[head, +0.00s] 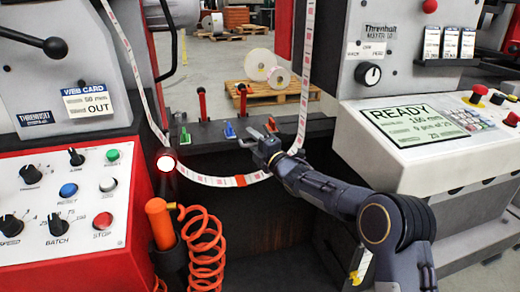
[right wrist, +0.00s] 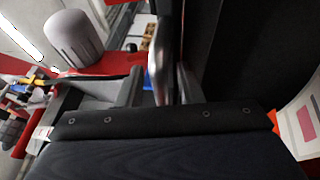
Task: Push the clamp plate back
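My right gripper (head: 257,139) reaches in from the right, over the dark bar (head: 310,126) between the two machines. In the right wrist view its two grey fingers (right wrist: 160,88) stand apart. A shiny, upright metal piece (right wrist: 154,65) shows between or just beyond them; I cannot tell whether they touch it. I cannot single out the clamp plate for sure. Small green (head: 185,136) and blue (head: 229,131) pieces sit on the bar, left of the gripper. My left gripper is not in view.
A label web (head: 205,181) hangs in a loop below the gripper, in front of the bar. Red posts (head: 243,101) stand behind. A console screen (head: 415,122) reads READY.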

